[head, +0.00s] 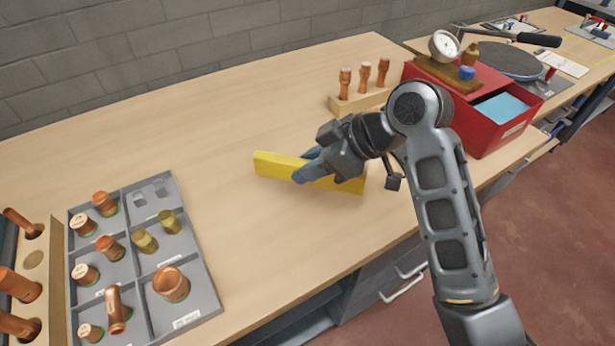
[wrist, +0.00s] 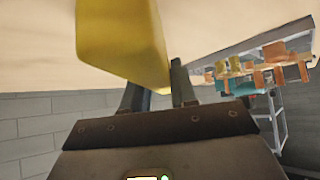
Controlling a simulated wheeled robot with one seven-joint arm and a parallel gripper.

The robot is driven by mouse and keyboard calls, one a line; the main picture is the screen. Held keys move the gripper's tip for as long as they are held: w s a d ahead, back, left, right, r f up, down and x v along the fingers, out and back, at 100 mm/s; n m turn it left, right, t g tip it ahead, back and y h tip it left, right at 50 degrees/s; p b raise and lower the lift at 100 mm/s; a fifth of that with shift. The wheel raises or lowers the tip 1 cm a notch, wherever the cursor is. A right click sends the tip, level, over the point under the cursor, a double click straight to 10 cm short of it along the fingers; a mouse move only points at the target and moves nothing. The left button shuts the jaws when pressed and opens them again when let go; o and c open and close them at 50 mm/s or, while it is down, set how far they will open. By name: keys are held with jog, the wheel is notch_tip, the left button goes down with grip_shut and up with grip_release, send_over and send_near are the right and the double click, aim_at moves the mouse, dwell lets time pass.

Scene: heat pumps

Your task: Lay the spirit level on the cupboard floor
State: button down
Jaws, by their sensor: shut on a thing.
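The yellow spirit level (head: 276,166) is a long bar over the middle of the workbench. My gripper (head: 308,168) is shut on it near its middle. The level also fills the upper middle of the wrist view (wrist: 118,40), with the fingers (wrist: 158,88) around it. I cannot tell whether the level touches the bench top or hangs just above it.
A grey divided tray (head: 188,215) with copper and brass fittings stands at the left. A wooden block (head: 345,106) with copper pieces and a red box (head: 487,130) stand at the back right. Drawers with handles (head: 403,288) sit beside the cupboard.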

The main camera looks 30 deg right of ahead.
aim_at(308, 183)
jog(key=shift+a+f, duration=0.15)
jog(key=shift+f, duration=1.95)
jog(key=shift+f, duration=0.15)
jog(key=c, duration=0.9)
grip_release()
